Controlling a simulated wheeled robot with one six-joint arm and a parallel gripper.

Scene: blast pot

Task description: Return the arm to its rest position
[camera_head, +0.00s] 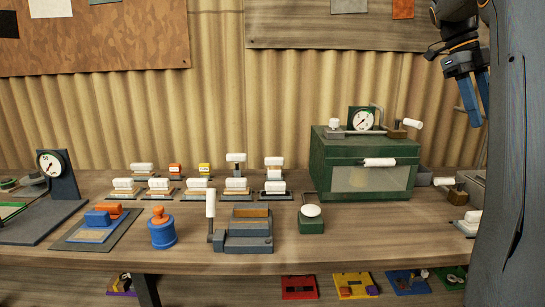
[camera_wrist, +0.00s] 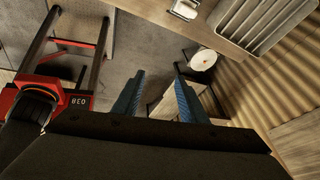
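My gripper (camera_head: 476,98) hangs high at the upper right in the head view, beside my arm and well above the bench. Its blue fingers point down. In the wrist view my gripper (camera_wrist: 160,98) shows two blue fingers set apart, with a clear gap and nothing between them. Beyond the fingers are the floor and the edge of a bench.
The wooden bench (camera_head: 290,262) holds a green box with a window and gauge (camera_head: 365,165), a grey press with a white handle (camera_head: 243,232), a blue pot (camera_head: 161,232) and several white-topped blocks. A red frame (camera_wrist: 75,100) and a white round stool (camera_wrist: 203,60) show in the wrist view.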

